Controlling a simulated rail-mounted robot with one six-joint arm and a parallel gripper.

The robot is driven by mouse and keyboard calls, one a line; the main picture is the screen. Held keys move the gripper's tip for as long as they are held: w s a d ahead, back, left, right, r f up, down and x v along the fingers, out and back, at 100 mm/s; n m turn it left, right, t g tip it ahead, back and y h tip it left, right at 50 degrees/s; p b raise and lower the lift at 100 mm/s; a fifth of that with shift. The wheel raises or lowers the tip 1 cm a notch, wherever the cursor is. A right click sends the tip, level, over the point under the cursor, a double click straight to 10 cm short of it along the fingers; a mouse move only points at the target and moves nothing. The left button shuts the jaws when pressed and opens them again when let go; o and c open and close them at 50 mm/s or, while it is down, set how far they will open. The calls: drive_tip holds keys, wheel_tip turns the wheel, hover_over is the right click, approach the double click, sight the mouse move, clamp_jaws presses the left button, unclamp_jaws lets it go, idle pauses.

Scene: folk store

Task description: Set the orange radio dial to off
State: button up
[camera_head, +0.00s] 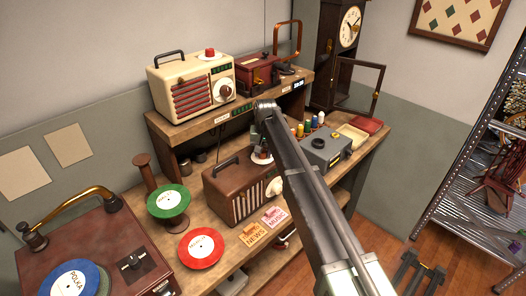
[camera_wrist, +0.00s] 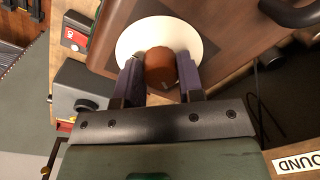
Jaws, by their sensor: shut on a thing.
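The brown wooden radio (camera_head: 222,194) stands on the bench in the middle of the head view. Its orange-brown dial knob (camera_wrist: 160,68) sits on a round white plate (camera_wrist: 192,36) on the radio's top; the plate also shows small in the head view (camera_head: 262,160). My gripper (camera_wrist: 160,75) is shut on the knob, one dark finger on each side, touching or nearly so. In the head view my gripper (camera_head: 261,149) comes down at the radio's top, partly hidden by my arm. No dial markings or pointer can be read.
A cream radio (camera_head: 190,88) and a red machine (camera_head: 257,74) stand on the upper shelf. A grey box (camera_head: 325,148) is right of the radio. A green record (camera_head: 168,200), a red record (camera_head: 201,248) and a record player (camera_head: 110,240) are at the left.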

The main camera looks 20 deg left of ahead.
sight(264, 150)
drive_tip(key=n, duration=0.6)
drive_tip(key=shift+n, duration=0.3)
idle(0.4)
drive_tip(key=o, duration=0.9)
drive_tip(key=r+p, duration=1)
drive_tip(key=shift+w+d+r+p, duration=0.15)
drive_tip(key=shift+w+r+p, duration=0.05)
drive_tip(key=shift+r+p, duration=0.2)
